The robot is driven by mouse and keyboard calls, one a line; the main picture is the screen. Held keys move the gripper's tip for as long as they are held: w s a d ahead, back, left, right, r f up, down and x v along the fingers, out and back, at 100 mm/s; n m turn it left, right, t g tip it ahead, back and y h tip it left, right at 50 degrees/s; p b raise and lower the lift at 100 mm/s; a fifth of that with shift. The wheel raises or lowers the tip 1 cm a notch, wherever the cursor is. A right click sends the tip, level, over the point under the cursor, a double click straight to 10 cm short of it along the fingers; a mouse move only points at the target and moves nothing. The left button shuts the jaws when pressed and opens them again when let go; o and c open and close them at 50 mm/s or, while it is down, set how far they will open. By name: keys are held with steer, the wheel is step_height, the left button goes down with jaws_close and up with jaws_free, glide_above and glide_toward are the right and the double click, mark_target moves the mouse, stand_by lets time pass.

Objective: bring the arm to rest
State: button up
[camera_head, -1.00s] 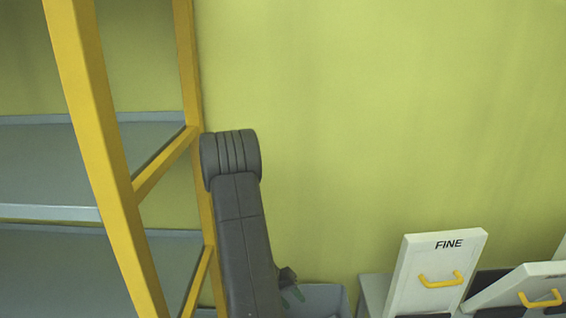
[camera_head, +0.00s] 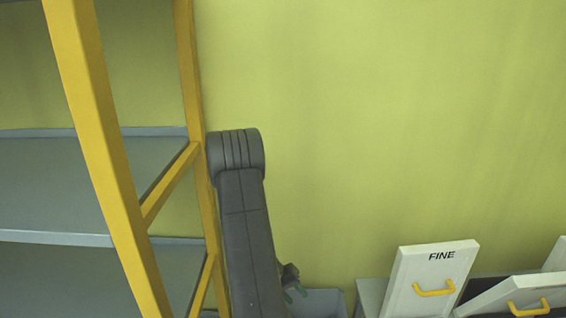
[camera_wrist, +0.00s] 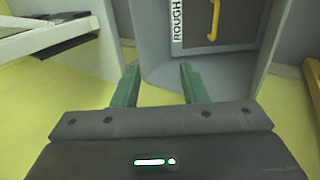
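My arm shows in the head view as a dark grey link rising to a rounded joint beside the yellow rack post. My gripper (camera_wrist: 160,85) shows in the wrist view with two green fingers spread well apart and nothing between them. In the head view only a small part of the gripper shows, low beside the arm link.
A yellow-framed rack (camera_head: 95,150) with grey shelves stands close on the left. White panels with yellow handles, one marked FINE (camera_head: 432,275), lean at lower right. A panel marked ROUGH (camera_wrist: 200,28) lies beyond the fingers. The green-yellow wall (camera_head: 390,120) is bare.

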steer(key=p+v, duration=0.5)
steer(key=p, duration=0.7)
steer(key=shift+w+a+r+p, duration=0.1)
steer(key=shift+w+a+p, duration=0.1)
steer(key=shift+p, duration=0.2)
steer(key=shift+a+r+p, duration=0.1)
steer(key=shift+p, duration=0.6)
